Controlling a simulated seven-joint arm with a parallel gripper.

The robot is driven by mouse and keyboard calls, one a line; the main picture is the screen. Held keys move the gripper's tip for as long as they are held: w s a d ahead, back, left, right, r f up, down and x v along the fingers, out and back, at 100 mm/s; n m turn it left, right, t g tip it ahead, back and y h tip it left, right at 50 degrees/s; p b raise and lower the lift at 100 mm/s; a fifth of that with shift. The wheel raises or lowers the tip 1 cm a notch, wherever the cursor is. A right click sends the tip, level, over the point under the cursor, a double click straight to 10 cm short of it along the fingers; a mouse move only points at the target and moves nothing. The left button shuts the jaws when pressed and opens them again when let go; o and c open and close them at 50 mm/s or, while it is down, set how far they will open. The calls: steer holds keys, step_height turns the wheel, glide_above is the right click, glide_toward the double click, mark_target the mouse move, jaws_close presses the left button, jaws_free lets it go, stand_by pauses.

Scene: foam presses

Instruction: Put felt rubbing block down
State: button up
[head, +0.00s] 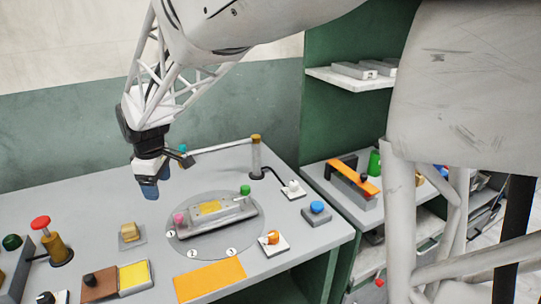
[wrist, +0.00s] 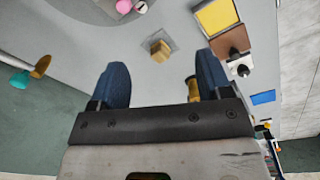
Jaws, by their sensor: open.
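A small tan block (head: 130,231), which I take to be the felt rubbing block, sits on a thin grey square pad (head: 133,242) on the bench. In the wrist view the block (wrist: 160,51) shows on its pad, ahead of and between the fingertips. My gripper (head: 150,192) has blue fingers and hangs above the bench, behind the block in the head view, clear of it. In the wrist view my gripper (wrist: 163,65) has its fingers wide apart with nothing between them.
A round grey plate (head: 190,247) carries a fixture with pink and green knobs. A brown block with a black knob (head: 98,285) and a yellow pad (head: 134,275) lie in front. A red-topped button post (head: 52,240) stands left. An orange mat (head: 209,279) lies at the front.

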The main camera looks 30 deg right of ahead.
steer(key=s+d+m, duration=0.4)
steer(key=s+d, duration=0.1)
steer(key=s, duration=0.5)
steer(key=s+d+r+m+t, duration=0.1)
steer(key=s+d+m, duration=0.3)
steer(key=s, duration=0.7)
steer(key=s+d+m, duration=0.4)
steer(key=s+d, duration=0.2)
steer(key=s, duration=0.4)
steer(key=shift+s+d+r+t, duration=0.25)
steer(key=shift+s+r+t, duration=0.15)
steer(key=shift+c, duration=0.5)
